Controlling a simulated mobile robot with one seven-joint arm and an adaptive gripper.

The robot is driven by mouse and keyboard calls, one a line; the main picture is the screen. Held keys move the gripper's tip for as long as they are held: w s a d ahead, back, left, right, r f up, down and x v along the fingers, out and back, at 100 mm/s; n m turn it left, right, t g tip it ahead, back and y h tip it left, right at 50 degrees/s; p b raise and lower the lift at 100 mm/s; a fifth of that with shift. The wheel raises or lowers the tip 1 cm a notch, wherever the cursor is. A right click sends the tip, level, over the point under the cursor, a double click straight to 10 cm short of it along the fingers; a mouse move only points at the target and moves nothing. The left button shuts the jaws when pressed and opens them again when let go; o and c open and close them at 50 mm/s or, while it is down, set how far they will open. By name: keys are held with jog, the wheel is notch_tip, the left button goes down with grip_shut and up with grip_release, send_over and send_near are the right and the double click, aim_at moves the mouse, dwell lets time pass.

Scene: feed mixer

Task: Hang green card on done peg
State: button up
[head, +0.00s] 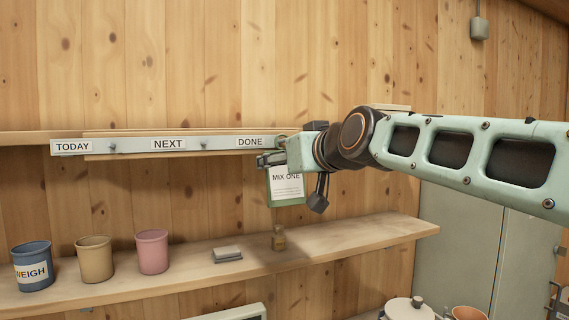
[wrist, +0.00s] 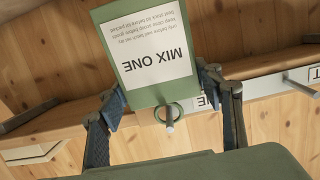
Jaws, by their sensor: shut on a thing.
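The green card (head: 286,187) with a white "MIX ONE" sheet hangs below my gripper (head: 272,159) in the head view. In the wrist view the card (wrist: 145,50) appears upside down, with the fingers of my gripper (wrist: 163,95) shut on its sides. A green ring (wrist: 158,113) at its edge appears around the done peg (wrist: 169,125); how deep the peg passes through is hard to tell. The "DONE" label (head: 250,142) is on the rail just left of my gripper. My gripper hides the done peg in the head view.
The rail (head: 130,147) also carries "TODAY" and "NEXT" labels and two bare pegs (head: 113,147). The shelf below holds a blue cup (head: 32,258), a tan cup (head: 95,260), a pink cup (head: 152,252), a grey block (head: 227,254) and a small brown weight (head: 278,240).

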jog(key=o, duration=1.2)
jog(key=v, duration=1.1)
jog(key=s+d+f+m+g+h, duration=0.1)
jog(key=s+d+f+g+h, duration=0.1)
jog(key=s+f, duration=0.4)
jog(key=s+d+f+m+g+h, duration=0.2)
jog(key=s+f, duration=0.5)
jog(key=f, duration=1)
jog(key=s+d+f+m+g+h+p, duration=0.1)
jog(key=s+d+f+g+h, duration=0.1)
jog(key=s+d+f+g, duration=0.2)
jog(key=s+f, duration=0.3)
jog(key=f, duration=0.5)
jog(key=shift+m+g, duration=0.3)
jog(key=shift+g, duration=0.1)
